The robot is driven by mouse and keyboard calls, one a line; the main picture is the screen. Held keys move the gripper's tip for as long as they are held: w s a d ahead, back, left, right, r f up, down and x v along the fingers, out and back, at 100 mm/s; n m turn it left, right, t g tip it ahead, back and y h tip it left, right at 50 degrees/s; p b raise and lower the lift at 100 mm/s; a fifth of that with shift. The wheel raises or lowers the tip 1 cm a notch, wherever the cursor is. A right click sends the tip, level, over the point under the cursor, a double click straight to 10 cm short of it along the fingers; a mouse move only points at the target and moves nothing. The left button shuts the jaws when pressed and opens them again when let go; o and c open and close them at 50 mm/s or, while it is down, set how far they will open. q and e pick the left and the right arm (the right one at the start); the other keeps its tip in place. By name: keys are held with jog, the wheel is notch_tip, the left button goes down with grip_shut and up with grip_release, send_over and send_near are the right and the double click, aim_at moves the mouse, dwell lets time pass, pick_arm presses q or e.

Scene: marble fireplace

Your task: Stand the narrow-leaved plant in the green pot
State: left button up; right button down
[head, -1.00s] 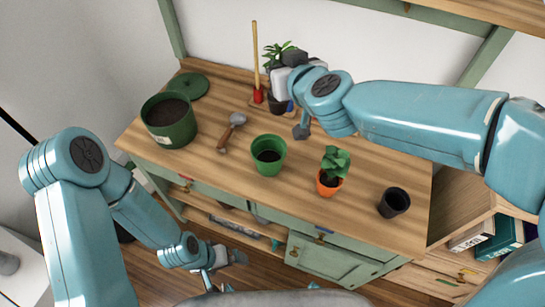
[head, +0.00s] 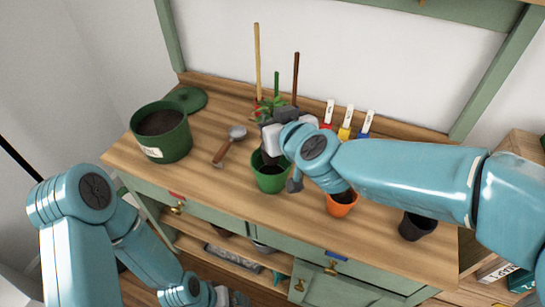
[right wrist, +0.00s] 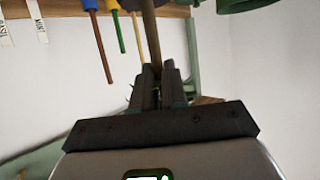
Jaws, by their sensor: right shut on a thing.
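The green pot (head: 270,184) stands on the wooden bench. My right gripper (head: 274,118) is above its back part and shut on the narrow-leaved plant (head: 268,106), whose green leaves show beside the jaws. In the right wrist view the plant's brown stem (right wrist: 151,38) runs up between the closed fingers (right wrist: 157,88). A dark mass shows below the gripper at the pot's mouth; I cannot tell whether it is the plant's root ball or soil in the pot, or whether they touch. My left gripper (head: 228,298) is low at the bottom edge, in front of the bench; its jaws are unclear.
A large green tub of soil (head: 162,135) stands at the left, with a trowel (head: 230,146) beside it. An orange pot (head: 341,207), partly under my right arm, and a black pot (head: 417,226) stand at the right. Upright tool handles (head: 296,82) and white labels (head: 348,114) are behind.

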jog(key=shift+w+f, duration=0.15)
jog(key=shift+f, duration=0.75)
notch_tip(320, 180, down, 4)
jog(key=b, duration=0.3)
jog(key=shift+r, duration=0.1)
jog(key=shift+f, duration=0.2)
jog(key=shift+r, duration=0.1)
pick_arm(q)
notch_tip(320, 180, down, 4)
jog(key=shift+f, duration=0.1)
